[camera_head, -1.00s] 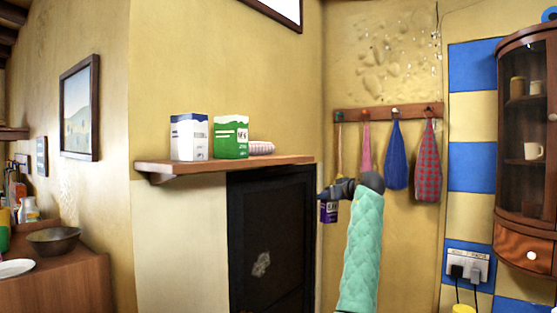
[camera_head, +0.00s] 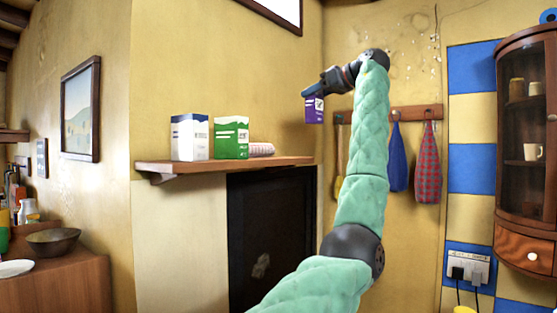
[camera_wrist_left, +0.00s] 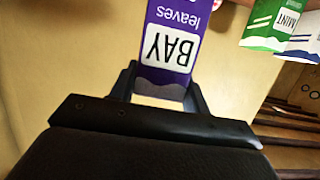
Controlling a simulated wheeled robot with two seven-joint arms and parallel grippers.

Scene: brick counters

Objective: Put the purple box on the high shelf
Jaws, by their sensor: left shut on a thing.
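The purple box (camera_head: 314,110), labelled "BAY leaves", hangs from my left gripper (camera_head: 309,93), held by its top. In the left wrist view the box (camera_wrist_left: 170,45) sits between the two fingers of the gripper (camera_wrist_left: 163,88), its label upside down. In the head view the box is near the shelf's right end, above shelf level and clear of the other boxes. My right gripper is not in view.
A dark cupboard or fireplace panel (camera_head: 270,240) is below the shelf. A peg rail (camera_head: 405,112) with hanging cloths is behind my arm. A glass-fronted cabinet (camera_head: 525,120) hangs at the right. The shelf's right end has some bare room beside the cloth.

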